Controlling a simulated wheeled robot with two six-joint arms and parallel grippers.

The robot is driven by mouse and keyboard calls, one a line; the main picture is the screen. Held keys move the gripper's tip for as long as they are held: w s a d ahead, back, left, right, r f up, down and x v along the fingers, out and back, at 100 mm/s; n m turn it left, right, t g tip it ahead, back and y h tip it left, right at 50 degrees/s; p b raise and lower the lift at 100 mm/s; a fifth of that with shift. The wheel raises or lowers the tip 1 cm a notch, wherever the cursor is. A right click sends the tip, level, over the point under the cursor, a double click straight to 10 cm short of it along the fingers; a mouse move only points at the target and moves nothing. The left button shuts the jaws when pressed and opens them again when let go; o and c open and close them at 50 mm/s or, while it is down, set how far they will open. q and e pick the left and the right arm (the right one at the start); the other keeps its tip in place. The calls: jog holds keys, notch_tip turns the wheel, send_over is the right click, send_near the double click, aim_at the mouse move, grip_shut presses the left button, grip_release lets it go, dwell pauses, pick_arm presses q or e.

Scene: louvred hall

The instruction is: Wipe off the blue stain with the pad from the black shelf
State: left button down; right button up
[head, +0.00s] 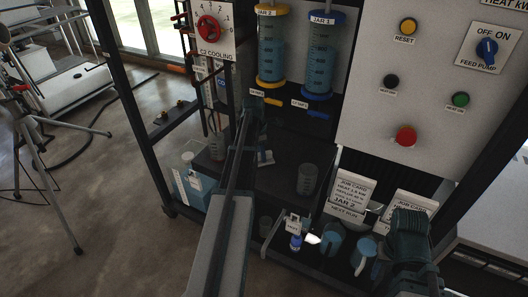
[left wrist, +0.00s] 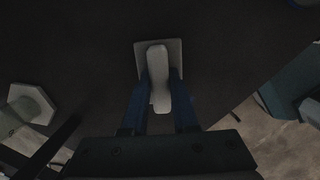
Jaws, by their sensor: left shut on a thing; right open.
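The black shelf (head: 283,188) is the dark flat surface in the lower middle of the head view; it also fills much of the left wrist view (left wrist: 85,55). The pad (head: 266,158) is a pale square plate with an upright grip. In the left wrist view the pad (left wrist: 176,47) is at the shelf surface; whether it touches is unclear. My left gripper (head: 263,143) points down, its blue fingers (left wrist: 158,95) shut on the pad's grip. My right gripper (head: 412,235) is at the lower right, open, its fingertips not clearly visible. I cannot make out a blue stain; the arm and pad cover part of the shelf.
A clear beaker (head: 308,179) stands on the shelf, right of the pad. A cylinder (head: 216,146) stands left, its hexagonal base (left wrist: 35,101) near the pad. Blue jars (head: 271,55) hang above. A blue container (head: 190,190), small bottle (head: 296,242), mugs (head: 332,240) and job cards (head: 347,197) are around the front.

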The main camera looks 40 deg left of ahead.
pick_arm(q)
jog(key=shift+s+d, duration=0.2)
jog(key=shift+s, duration=1.75)
jog(key=shift+s+d+r, duration=0.1)
jog(key=shift+s+d, duration=0.05)
jog(key=shift+s, duration=0.7)
jog(key=shift+s+d, duration=0.1)
jog(key=shift+s, duration=0.75)
jog(key=shift+p, duration=0.3)
notch_tip(320, 180, up, 6)
jog(key=p, duration=0.6)
jog(key=shift+w, duration=0.1)
notch_tip(320, 180, up, 3)
jog(key=p, duration=0.3)
